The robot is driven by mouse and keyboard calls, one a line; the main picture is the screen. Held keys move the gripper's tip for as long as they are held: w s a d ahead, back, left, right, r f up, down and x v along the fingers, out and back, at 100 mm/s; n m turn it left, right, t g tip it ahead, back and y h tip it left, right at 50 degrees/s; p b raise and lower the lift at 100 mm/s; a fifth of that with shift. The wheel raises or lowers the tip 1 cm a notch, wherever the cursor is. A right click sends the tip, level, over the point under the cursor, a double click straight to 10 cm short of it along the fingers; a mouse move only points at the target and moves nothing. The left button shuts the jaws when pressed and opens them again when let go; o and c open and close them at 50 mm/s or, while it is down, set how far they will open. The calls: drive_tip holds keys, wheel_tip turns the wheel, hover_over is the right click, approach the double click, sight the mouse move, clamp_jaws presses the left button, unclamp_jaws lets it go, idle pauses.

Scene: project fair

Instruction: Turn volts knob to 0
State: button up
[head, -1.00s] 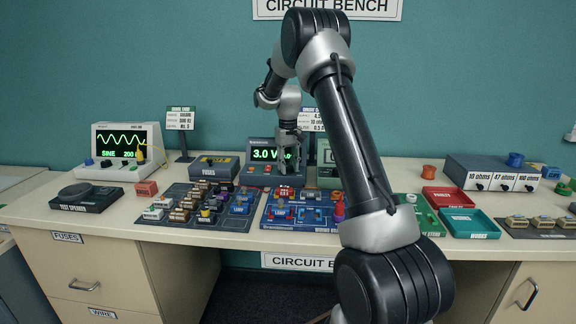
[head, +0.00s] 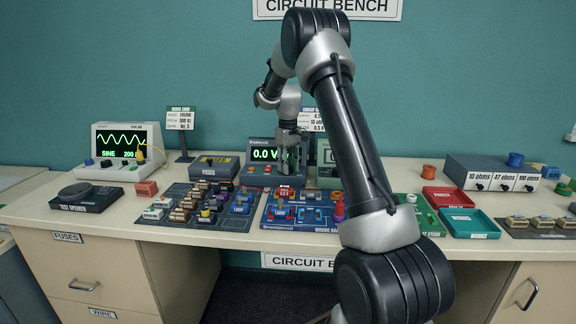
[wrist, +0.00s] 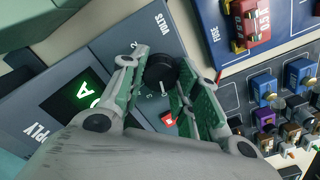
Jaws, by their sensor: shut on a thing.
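The power supply (head: 258,147) stands at the back middle of the bench, and its green display reads 0.0 V in the head view. Part of its display also shows in the wrist view (wrist: 80,98). The black volts knob (wrist: 160,72) is on its front panel, beside the printed word VOLTS. My gripper (wrist: 162,78) is shut on the volts knob, with one finger on each side of it. In the head view my gripper (head: 288,168) is at the front of the supply and hides the knob. A red switch (wrist: 168,120) sits near the fingers.
A circuit board (head: 300,222) with red and blue parts lies in front of the supply. A fuses box (head: 213,167) stands to its left and a green-framed meter (head: 327,172) close on its right. My arm blocks the view of the bench beyond.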

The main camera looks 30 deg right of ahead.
drive_tip(key=o, duration=1)
wheel_tip(320, 180, up, 12)
idle(0.3)
